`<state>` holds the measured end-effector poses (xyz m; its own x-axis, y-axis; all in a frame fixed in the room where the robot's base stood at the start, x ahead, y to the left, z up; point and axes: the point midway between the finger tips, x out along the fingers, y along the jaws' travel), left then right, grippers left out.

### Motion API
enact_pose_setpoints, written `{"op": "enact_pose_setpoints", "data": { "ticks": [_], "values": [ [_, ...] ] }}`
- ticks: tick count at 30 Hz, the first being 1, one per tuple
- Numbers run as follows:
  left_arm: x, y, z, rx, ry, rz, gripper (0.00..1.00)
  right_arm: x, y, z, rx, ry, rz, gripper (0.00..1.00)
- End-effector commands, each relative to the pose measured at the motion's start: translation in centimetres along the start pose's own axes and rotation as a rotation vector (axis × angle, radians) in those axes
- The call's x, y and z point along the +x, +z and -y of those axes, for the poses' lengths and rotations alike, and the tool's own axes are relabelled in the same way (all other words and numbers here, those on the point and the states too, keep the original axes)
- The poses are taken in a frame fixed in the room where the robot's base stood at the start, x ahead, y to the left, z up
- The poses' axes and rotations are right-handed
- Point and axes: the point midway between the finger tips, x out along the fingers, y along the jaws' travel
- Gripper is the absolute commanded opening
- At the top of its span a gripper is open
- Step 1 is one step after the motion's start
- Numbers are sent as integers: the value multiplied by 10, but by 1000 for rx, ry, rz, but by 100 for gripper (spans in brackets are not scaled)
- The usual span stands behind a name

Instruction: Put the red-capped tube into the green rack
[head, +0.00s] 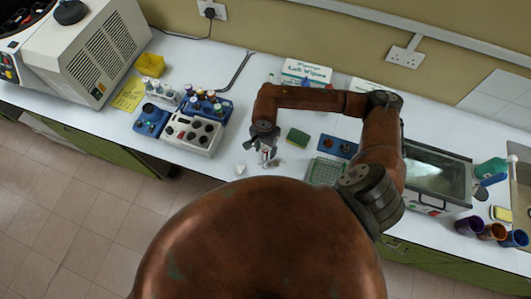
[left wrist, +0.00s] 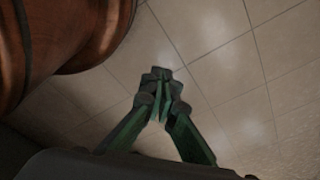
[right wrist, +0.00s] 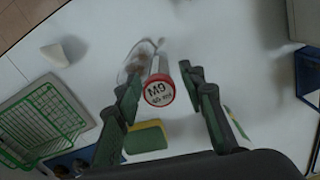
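The red-capped tube (right wrist: 159,90) shows in the right wrist view, its round lettered cap facing the camera. My right gripper (right wrist: 160,84) is open, with one finger on each side of the tube and a visible gap on the right. In the head view my right gripper (head: 267,152) is low over the white bench and largely hides the tube. The green wire rack (right wrist: 42,123) is at the left of the right wrist view; in the head view the rack (head: 326,172) is right of the gripper. My left gripper (left wrist: 164,88) is shut and empty above the floor.
A green-yellow sponge (head: 298,138) and a blue holder (head: 337,147) lie near the rack. A small white object (head: 240,169) sits left of the gripper. A glass-topped tank (head: 437,175) stands at right.

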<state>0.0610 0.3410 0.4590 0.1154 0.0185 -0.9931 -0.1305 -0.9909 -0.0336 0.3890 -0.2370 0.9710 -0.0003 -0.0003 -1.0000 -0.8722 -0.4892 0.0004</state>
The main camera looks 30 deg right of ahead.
Motion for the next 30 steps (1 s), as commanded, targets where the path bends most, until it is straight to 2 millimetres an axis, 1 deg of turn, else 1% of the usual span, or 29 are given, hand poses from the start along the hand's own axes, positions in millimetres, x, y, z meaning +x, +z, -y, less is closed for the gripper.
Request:
{"op": "enact_pose_setpoints", "data": {
  "ticks": [1,4,10,15,21,25,28,30],
  "values": [
    [0,8,-1,-2,1,10,0,0,0,0,0,0,0,32],
    [-1,16,-2,-4,2,20,0,0,0,0,1,0,0,25],
    [-1,20,-4,-6,4,25,0,0,0,0,1,0,0,11],
    [-1,19,-4,-6,4,24,0,0,0,0,1,0,0,0],
    [0,12,-4,-4,3,15,0,0,0,0,1,-1,0,0],
    [1,12,-4,-4,3,14,0,-3,0,0,1,-1,-1,0],
    [5,12,-4,-4,3,15,0,-8,-1,0,0,-2,-2,0],
    [10,13,-4,-4,3,15,0,-17,-1,1,-1,-4,-3,0]
  ]
}}
